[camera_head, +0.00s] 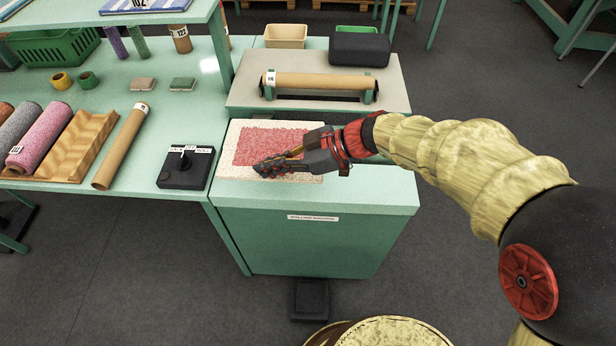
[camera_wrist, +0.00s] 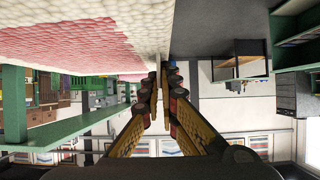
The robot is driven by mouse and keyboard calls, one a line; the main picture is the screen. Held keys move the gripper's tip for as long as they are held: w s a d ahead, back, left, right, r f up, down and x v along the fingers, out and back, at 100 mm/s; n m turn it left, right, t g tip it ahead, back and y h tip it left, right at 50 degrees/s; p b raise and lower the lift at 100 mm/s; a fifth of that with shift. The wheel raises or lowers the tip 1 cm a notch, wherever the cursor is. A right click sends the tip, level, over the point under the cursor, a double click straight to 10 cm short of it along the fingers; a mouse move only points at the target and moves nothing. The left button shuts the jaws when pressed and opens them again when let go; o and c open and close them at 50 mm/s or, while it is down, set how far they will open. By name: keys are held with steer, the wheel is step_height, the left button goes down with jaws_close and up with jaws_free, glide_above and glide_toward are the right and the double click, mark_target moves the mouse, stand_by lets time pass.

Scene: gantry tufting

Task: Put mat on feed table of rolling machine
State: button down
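The mat (camera_head: 246,131) is a pinkish-red rectangle with a cream border. It lies on the pale green top of the rolling machine's feed table (camera_head: 372,188), in front of the raised roller part. In the wrist view the mat (camera_wrist: 70,32) fills the upper left. My gripper (camera_head: 262,168) reaches in from the right, low along the mat's front edge, and hides part of it. In the wrist view the fingers (camera_wrist: 159,85) are nearly together, with a thin pale strip of mat edge between them. The fingertips' exact contact is hard to see.
A black control box (camera_head: 187,170) stands left of the mat. A cardboard tube (camera_head: 320,81) lies across the raised part behind it. The left table holds rolls, a wooden cradle (camera_head: 80,143) and another tube (camera_head: 121,146). A black pedal (camera_head: 311,298) is on the floor in front.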

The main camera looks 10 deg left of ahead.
steer(key=w+d+f, duration=0.1)
steer(key=d, duration=0.1)
steer(key=d+f, duration=0.1)
steer(key=w+d+f+b, duration=0.1)
steer(key=d, duration=0.1)
steer(key=shift+w+d, duration=0.3)
steer(key=shift+d, duration=0.05)
steer(key=d+f, duration=0.1)
steer(key=w+d+f+b, duration=0.1)
steer(key=f, duration=0.1)
steer(key=d+f, duration=0.1)
steer(key=d, duration=0.1)
steer(key=shift+w+f, duration=0.3)
steer(key=shift+f, duration=0.1)
steer(key=shift+w+d+f+b, duration=0.15)
steer(key=shift+f+b, duration=0.35)
steer(key=shift+f, duration=0.5)
steer(key=shift+s+d+f+b, duration=0.1)
steer(key=shift+d+f+b, duration=0.3)
steer(key=shift+f, duration=0.6)
steer(key=shift+w+a+f, duration=0.1)
steer(key=shift+a, duration=0.05)
steer(key=c, duration=2)
jaws_free()
steer(key=shift+c, duration=0.2)
